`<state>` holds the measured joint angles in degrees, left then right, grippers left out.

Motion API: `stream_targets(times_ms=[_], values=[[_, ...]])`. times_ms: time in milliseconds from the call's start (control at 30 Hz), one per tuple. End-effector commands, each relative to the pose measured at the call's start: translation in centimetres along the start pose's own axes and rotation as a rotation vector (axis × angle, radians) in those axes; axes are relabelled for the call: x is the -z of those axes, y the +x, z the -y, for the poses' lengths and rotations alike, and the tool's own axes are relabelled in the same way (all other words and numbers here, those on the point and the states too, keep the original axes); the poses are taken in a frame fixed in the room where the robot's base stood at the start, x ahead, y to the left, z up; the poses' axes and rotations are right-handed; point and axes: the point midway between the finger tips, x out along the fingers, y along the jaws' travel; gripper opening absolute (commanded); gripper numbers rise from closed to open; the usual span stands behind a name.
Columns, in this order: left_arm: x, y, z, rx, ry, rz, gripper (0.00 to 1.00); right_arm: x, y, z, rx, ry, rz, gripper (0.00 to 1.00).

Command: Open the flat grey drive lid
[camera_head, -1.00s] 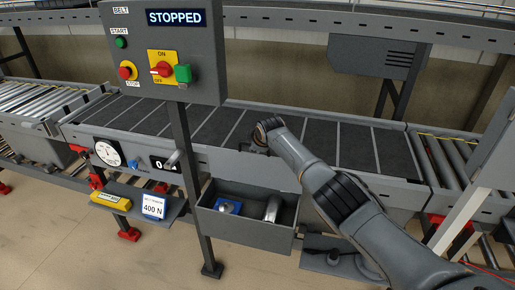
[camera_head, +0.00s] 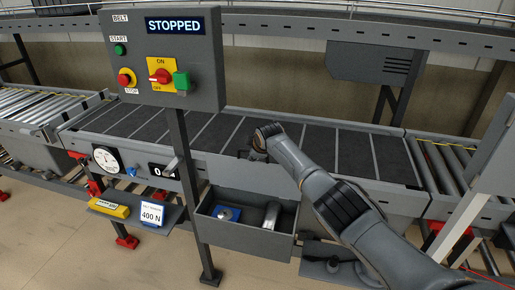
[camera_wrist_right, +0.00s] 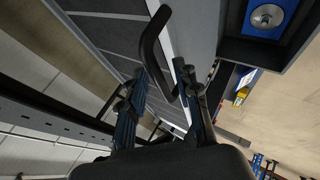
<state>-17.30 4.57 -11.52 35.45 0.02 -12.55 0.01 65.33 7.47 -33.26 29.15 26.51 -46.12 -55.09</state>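The flat grey drive lid (camera_head: 245,172) stands raised behind the open drive box (camera_head: 246,236), against the conveyor's side. Inside the box are a blue part (camera_head: 226,213) and a silver cylinder (camera_head: 271,215). My right gripper (camera_head: 258,142) is at the lid's upper edge, its fingers mostly hidden by the wrist. In the right wrist view, a dark curved handle (camera_wrist_right: 147,44) passes between the right gripper's fingers (camera_wrist_right: 170,42), which stand apart with gaps showing around it. The lid's grey face (camera_wrist_right: 196,28) is beside them. My left gripper is not in view.
A control post with a panel (camera_head: 165,60) reading STOPPED stands in front of the belt (camera_head: 225,130), left of my right arm. A shelf with a yellow tool (camera_head: 109,208) and a 400 N card (camera_head: 152,214) is at the left. Floor in front is clear.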

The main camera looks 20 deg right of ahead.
Motion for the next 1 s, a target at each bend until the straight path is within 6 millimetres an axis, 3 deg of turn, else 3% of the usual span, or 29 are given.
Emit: stream_targets(times_ms=[333,800,1000], values=[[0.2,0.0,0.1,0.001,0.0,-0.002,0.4,-0.1,-2.9,0.1,-0.003,-0.003,0.0,0.32],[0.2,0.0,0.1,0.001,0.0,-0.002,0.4,0.0,-9.6,0.0,-0.003,-0.002,0.0,0.32],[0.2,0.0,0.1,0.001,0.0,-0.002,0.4,-0.1,-11.3,0.0,-0.002,-0.002,0.002,0.32]])
